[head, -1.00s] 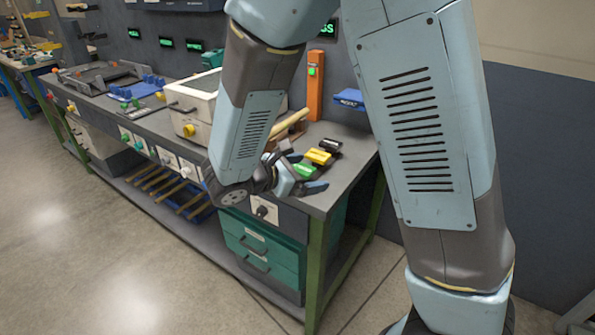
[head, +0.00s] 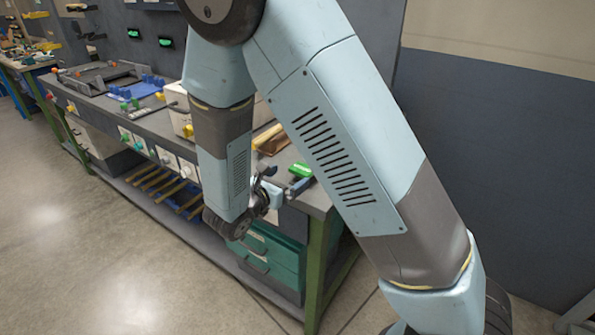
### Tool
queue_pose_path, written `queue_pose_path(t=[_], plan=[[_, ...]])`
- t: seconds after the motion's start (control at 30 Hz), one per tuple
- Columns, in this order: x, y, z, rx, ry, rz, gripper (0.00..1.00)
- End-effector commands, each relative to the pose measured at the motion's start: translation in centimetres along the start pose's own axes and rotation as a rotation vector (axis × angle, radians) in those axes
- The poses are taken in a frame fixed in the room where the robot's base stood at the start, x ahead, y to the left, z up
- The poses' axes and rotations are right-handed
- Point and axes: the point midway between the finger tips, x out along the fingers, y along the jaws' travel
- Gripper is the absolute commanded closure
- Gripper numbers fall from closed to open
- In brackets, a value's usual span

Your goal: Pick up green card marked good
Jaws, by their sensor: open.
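The green card (head: 301,170) lies near the right end of the grey workbench top, partly visible beside my arm. Its marking is too small to read. My gripper (head: 286,179) is open, just left of and in front of the green card, low over the bench's front edge. One dark finger shows on the far left side and a blue-grey finger on the near right. I cannot tell whether a finger touches the card. My forearm and upper arm hide the bench area behind the card.
The workbench (head: 320,198) has teal drawers (head: 270,255) below its right end. A wooden piece (head: 268,136) lies behind the gripper. A cream machine (head: 176,97) and blue fixtures (head: 137,90) stand further left. The floor in front is clear.

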Motion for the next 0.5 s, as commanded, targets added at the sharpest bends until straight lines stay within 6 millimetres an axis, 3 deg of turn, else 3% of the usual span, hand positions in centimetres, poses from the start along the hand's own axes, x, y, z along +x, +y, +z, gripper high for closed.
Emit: queue_pose_path(t=[0.27, 0.5], plan=[[1.8, -0.1, 0.0, 0.000, 0.001, -0.002, 0.00], [5.0, -0.3, 0.1, -0.001, 0.000, -0.002, 0.00]])
